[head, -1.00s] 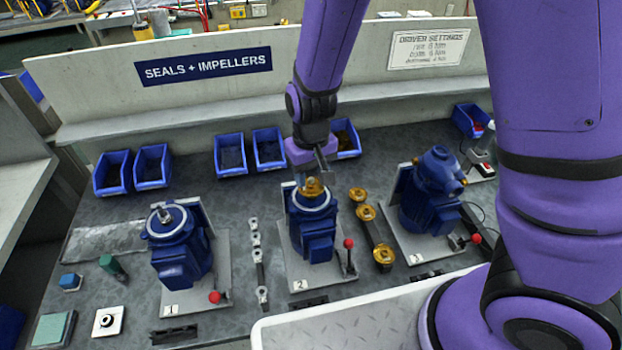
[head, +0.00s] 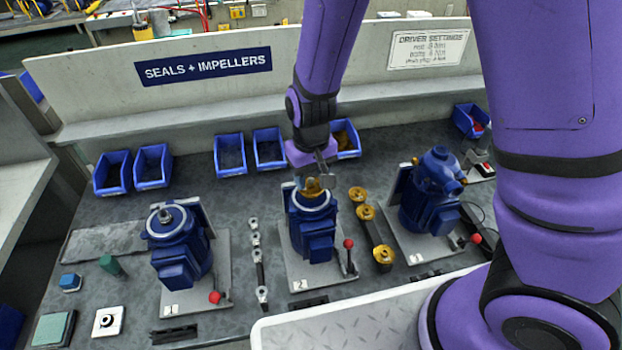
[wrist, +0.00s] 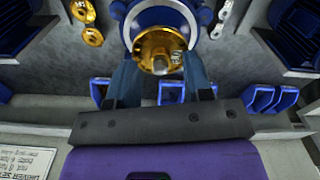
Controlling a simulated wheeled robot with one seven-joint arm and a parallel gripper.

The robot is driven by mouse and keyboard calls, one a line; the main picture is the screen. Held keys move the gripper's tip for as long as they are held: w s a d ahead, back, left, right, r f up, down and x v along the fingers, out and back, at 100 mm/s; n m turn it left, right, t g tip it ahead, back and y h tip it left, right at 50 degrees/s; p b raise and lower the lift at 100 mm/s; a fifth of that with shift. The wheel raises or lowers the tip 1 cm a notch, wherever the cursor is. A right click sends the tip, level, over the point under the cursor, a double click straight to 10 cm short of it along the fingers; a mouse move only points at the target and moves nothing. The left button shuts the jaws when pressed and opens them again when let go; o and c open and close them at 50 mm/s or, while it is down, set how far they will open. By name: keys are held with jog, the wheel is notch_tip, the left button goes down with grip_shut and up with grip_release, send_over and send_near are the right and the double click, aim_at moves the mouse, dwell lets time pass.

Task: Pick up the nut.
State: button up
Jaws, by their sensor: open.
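My gripper (head: 319,177) is open over the top of the middle blue pump (head: 313,235), marked 2. A brass impeller (head: 312,190) sits on that pump. In the wrist view the two fingers of my gripper (wrist: 160,66) stand apart, one to each side of the impeller's (wrist: 152,42) near edge and the short metal shaft end. Nothing is visibly held between them. A narrow rack (head: 260,272) left of this pump carries several small silver parts that look like nuts (head: 262,292); they are too small to tell for sure.
Pump 1 (head: 178,245) stands left and pump 3 (head: 430,200) right. A strip with brass impellers (head: 366,213) is close right of the middle pump. Red-knobbed levers (head: 348,244) stick up by the bases. Blue bins (head: 230,155) line the back. A white tray (head: 370,308) is in front.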

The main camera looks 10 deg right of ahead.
grip_shut()
jog(key=shift+r, duration=0.2)
dwell(0.3)
